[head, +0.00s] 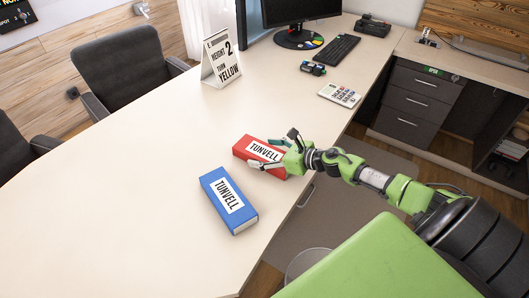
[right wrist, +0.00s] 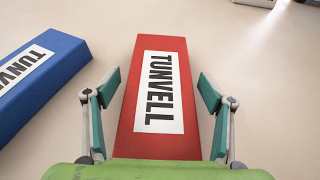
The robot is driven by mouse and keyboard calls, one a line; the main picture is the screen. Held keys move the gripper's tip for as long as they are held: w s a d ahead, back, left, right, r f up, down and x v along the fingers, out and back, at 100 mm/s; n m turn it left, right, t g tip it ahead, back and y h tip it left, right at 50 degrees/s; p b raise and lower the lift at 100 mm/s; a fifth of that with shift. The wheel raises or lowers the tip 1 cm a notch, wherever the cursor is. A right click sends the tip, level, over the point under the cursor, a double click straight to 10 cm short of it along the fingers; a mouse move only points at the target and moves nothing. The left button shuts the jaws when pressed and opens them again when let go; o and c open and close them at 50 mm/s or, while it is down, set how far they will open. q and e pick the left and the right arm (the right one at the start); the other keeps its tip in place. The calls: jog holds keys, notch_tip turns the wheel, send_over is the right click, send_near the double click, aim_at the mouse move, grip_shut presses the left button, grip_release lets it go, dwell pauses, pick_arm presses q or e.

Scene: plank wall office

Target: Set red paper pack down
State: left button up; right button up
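The red paper pack (head: 257,149), labelled TUNVELL, appears to lie flat on the pale desk (head: 130,190) near its right edge. My right gripper (head: 273,149) is over the pack, with one finger on each side. In the right wrist view the red pack (right wrist: 158,85) lies between the two teal finger pads of the gripper (right wrist: 160,88). A narrow gap shows between each pad and the pack, so the gripper is open around it. My left gripper is not in view.
A blue TUNVELL pack (head: 228,200) lies just left and in front of the red one. The left part of the desk is clear.

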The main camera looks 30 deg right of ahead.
jog(key=shift+r+p, duration=0.25)
jog(key=shift+p, duration=0.05)
jog(key=v, duration=0.6)
jog(key=b+v, duration=0.1)
jog(key=v, duration=0.3)
jog(key=shift+s+d+f, duration=0.1)
jog(key=shift+s+f, duration=0.1)
jog(key=shift+v, duration=0.85)
jog(key=shift+d, duration=0.1)
